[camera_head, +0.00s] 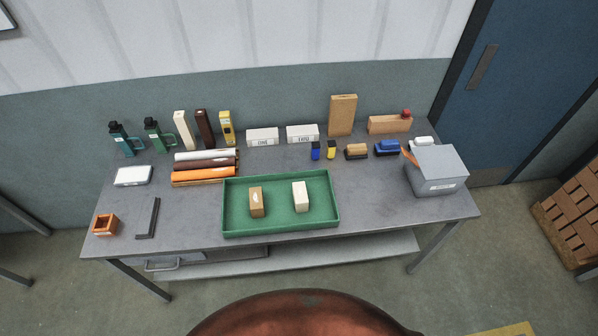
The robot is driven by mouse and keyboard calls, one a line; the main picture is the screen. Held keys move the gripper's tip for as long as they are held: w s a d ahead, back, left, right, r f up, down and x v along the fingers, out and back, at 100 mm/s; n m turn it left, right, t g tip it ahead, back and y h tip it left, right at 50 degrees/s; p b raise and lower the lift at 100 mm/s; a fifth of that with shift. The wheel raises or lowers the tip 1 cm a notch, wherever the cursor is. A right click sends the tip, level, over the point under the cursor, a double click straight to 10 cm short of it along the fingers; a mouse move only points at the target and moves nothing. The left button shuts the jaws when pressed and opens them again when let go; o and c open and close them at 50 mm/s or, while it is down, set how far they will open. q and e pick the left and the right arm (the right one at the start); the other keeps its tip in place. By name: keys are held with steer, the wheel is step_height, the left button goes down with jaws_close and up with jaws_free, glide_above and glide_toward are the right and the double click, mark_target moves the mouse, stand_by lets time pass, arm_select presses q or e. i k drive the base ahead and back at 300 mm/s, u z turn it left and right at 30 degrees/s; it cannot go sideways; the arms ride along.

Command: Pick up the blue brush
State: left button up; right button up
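A blue item with a dark lower part, which looks like the blue brush (387,147), lies on the right side of the grey table (375,205). It is small in the view, so its details are hard to tell. A similar brown item with a dark lower part (356,152) lies just left of it. Neither of my grippers is in view.
A green tray (230,212) with a tan block and a white block stands at the front middle. A grey box (438,170) is right of the blue brush. A wooden block with a red knob (389,123) is behind it. Bottles (121,138) and rolls (205,163) are at left.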

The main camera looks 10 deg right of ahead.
mark_target(386, 148)
steer(key=z, duration=2.45)
steer(key=i, duration=2.05)
steer(key=u, duration=3.3)
